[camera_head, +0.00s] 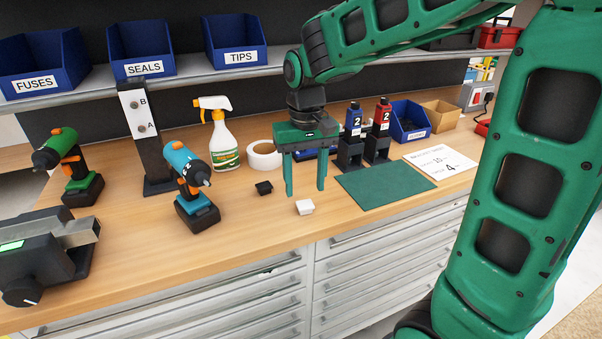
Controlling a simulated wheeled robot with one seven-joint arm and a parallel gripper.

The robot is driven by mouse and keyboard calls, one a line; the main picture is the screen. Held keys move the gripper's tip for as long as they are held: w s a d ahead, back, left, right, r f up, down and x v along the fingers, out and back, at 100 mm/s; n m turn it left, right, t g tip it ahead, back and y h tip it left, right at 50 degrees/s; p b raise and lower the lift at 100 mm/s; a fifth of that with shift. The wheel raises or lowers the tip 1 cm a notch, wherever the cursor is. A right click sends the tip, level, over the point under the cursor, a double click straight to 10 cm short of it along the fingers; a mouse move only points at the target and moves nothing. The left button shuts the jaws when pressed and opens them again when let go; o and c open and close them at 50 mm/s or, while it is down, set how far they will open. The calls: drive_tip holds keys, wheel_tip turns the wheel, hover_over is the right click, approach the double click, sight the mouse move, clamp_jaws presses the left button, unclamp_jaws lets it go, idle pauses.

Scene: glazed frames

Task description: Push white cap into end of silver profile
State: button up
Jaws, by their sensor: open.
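A small white cap (305,207) lies on the wooden bench near its front edge. My gripper (305,192) points down with its two green fingers apart and nothing between them. In the picture its fingertips are just above and behind the white cap; I cannot tell the exact height. A silver-grey bar (62,233) lies along a dark device at the left front, its right end facing the bench; it may be the silver profile, but I cannot be sure.
A black cap (264,188) lies left of the white one. A blue drill (190,185), a green drill (70,165), a spray bottle (222,145) and a tape roll (264,157) stand around. A green mat (385,186) lies to the right. Bare bench (130,240) lies left of the caps.

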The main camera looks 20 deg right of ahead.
sight(305, 203)
drive_tip(key=shift+f, duration=2.2)
drive_tip(key=shift+c, duration=0.6)
drive_tip(key=c, duration=0.8)
drive_tip(key=shift+o, duration=0.2)
wheel_tip(305, 203, up, 8)
drive_tip(key=shift+f, duration=0.1)
